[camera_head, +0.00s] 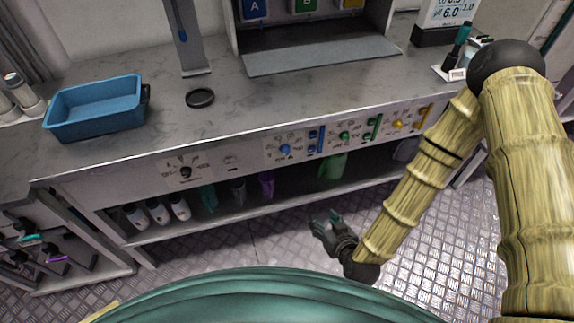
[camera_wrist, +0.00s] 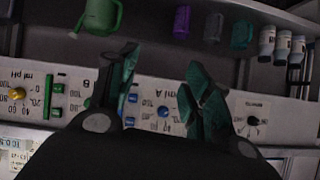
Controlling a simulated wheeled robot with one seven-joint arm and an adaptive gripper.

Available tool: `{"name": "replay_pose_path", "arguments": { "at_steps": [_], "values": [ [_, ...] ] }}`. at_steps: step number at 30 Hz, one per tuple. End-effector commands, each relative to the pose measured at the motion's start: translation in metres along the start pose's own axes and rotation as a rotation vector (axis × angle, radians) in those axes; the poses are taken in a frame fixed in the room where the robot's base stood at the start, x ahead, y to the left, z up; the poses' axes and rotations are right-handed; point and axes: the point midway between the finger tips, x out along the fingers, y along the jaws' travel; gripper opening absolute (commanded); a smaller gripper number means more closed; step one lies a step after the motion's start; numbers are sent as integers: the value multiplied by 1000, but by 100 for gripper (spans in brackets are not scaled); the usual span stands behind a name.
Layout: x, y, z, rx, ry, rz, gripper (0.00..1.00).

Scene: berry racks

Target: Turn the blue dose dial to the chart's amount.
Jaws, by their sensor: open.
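The blue dose dial (camera_head: 285,150) is a small round knob on a white panel section on the front of the bench. It also shows in the wrist view (camera_wrist: 163,112), upside down, between my two fingers. The chart (camera_head: 452,12) stands at the top right; part is cut off, and "6.0" and "1.0" can be read. My gripper (camera_head: 324,219) has teal fingers, spread open and empty. It hangs in front of the bench, below and right of the blue dial, apart from it. The fingers also show in the wrist view (camera_wrist: 162,62).
A green dial (camera_head: 344,136) and a yellow dial (camera_head: 397,124) sit right of the blue one, a black knob (camera_head: 185,172) left. A blue tray (camera_head: 95,108) and a black disc (camera_head: 200,98) lie on the bench.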

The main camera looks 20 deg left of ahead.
Motion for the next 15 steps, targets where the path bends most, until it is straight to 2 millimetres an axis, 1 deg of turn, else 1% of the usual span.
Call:
{"name": "replay_pose_path", "arguments": {
  "at_steps": [1, 3, 6, 7, 10, 12, 15],
  "values": [
    [22, -13, -13, -27, 103, -13, 50],
    [37, -30, -43, -63, 238, -21, 50],
    [47, -47, -77, -95, 390, -19, 50],
    [48, -51, -86, -101, 426, -15, 50],
    [50, -60, -105, -114, 509, -7, 50],
    [51, -63, -113, -117, 540, -2, 50],
    [54, -65, -120, -120, 555, 0, 50]
  ]
}}
